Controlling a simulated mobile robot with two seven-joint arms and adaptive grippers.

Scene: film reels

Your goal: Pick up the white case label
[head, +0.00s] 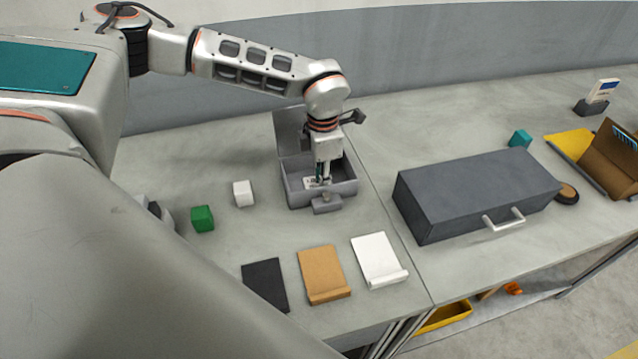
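My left gripper (323,180) points down into an open grey case (293,195) with its lid raised at the back. A small white piece (311,184) with dark marks lies low in the case, right beside the fingertips; it may be the white case label. The fingers are small and partly hidden, so I cannot tell whether they are open, or whether they touch the piece. A plain white flat piece with a raised front lip (376,256) lies on the table in front of the case. My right gripper is not in view.
A tan flat piece (323,272) and a black one (265,284) lie left of the white one. A white cube (243,193) and a green cube (202,219) stand left of the case. A large dark grey box (475,190) with a handle stands to the right.

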